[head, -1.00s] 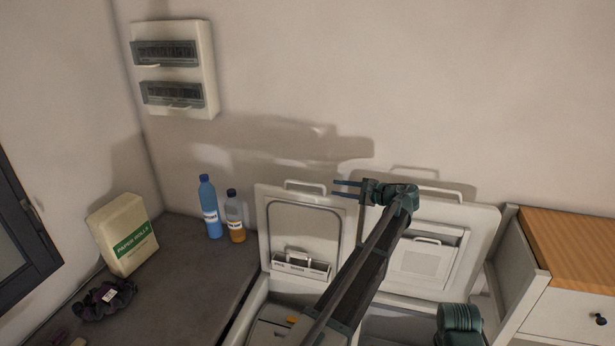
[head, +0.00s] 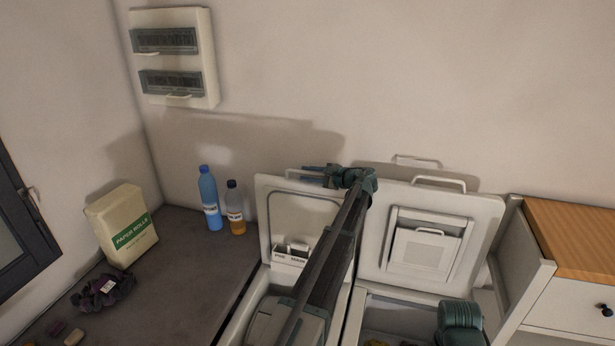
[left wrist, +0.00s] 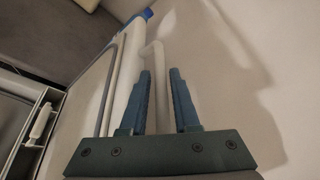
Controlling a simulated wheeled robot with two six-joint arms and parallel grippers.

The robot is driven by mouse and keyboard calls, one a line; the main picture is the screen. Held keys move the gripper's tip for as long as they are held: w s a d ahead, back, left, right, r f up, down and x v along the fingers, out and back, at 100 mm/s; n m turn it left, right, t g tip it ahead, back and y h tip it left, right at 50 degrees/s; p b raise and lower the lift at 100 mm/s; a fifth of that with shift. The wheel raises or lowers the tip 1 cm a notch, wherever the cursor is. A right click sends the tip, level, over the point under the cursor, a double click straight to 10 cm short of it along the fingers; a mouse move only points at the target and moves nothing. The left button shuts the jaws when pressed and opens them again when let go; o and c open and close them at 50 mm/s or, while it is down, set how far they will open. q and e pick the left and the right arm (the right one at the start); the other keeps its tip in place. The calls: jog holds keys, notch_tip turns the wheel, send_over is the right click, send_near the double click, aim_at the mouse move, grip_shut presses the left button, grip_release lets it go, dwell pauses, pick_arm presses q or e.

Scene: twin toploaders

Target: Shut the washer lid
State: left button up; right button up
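The washer lid (head: 267,212) stands open and upright against the back wall, left of a second open lid. It has a dispenser tray (head: 290,254) with lettering on its inner face. A white loop handle (head: 293,173) is on its top edge. My left gripper (head: 306,174) is at that top edge, fingers pointing left, partly covering the handle. In the left wrist view my left gripper (left wrist: 160,95) is open, with the handle (left wrist: 150,60) showing beyond and between the fingertips; contact cannot be told. My left arm hides part of the lid and the washer opening.
The neighbouring toploader's lid (head: 376,235) is also open, with its own handle (head: 438,183). A wooden-topped cabinet (head: 575,240) stands right.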

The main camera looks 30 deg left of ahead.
pick_arm(q)
jog(key=shift+a, duration=0.15)
grip_shut()
dwell(1.4)
